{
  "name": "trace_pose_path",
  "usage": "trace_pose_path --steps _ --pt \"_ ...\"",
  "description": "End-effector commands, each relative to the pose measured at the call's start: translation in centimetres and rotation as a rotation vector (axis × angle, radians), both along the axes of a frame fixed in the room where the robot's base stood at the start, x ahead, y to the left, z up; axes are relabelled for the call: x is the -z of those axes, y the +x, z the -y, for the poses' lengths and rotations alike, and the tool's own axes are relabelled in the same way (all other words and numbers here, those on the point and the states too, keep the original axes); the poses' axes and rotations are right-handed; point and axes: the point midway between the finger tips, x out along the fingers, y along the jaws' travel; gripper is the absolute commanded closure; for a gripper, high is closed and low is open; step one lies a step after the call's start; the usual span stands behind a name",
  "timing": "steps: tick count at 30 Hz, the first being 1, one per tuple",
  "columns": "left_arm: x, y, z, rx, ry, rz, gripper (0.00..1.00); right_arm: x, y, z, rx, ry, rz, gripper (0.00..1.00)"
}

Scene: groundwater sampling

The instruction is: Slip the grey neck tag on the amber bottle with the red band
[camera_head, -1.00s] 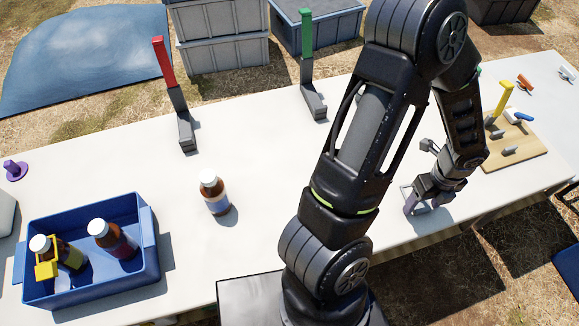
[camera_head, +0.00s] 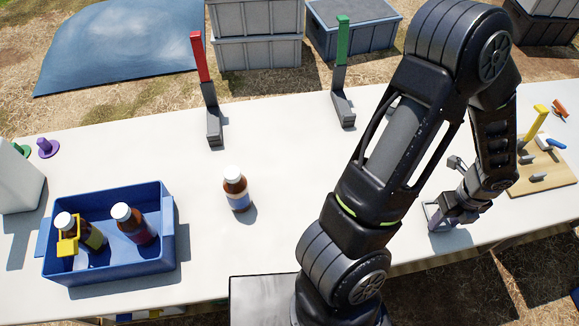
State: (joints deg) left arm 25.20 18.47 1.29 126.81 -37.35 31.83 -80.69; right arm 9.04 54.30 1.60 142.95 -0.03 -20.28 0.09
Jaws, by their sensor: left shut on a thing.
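A grey neck tag (camera_head: 433,216), a square open frame, is held by my left gripper (camera_head: 447,211) low over the right part of the white table. The gripper's fingers are small and partly hidden here. An amber bottle with a white cap and a dark reddish band (camera_head: 134,223) stands in the right part of the blue bin at the left. Beside it an amber bottle with a greenish band (camera_head: 93,237) has a yellow tag (camera_head: 68,245) at its neck. Another amber bottle (camera_head: 236,188), with a pale and blue label, stands alone mid-table. My right gripper is out of view.
The blue bin (camera_head: 168,248) has raised walls. A red-topped post (camera_head: 203,72) and a green-topped post (camera_head: 342,65) stand along the back edge. A wooden board (camera_head: 548,170) with a yellow post lies far right. The table between bin and lone bottle is clear.

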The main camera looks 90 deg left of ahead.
Motion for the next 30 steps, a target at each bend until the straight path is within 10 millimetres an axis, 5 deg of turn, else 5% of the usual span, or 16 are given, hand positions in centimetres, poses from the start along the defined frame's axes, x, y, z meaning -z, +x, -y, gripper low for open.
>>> trace_pose_path --steps 17,30 --pt "-5.3 0.0 0.0 0.0 0.0 0.0 0.82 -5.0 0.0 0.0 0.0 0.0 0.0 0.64" --pt "-5.6 0.0 0.0 0.0 0.0 0.0 0.82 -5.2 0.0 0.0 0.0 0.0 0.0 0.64"
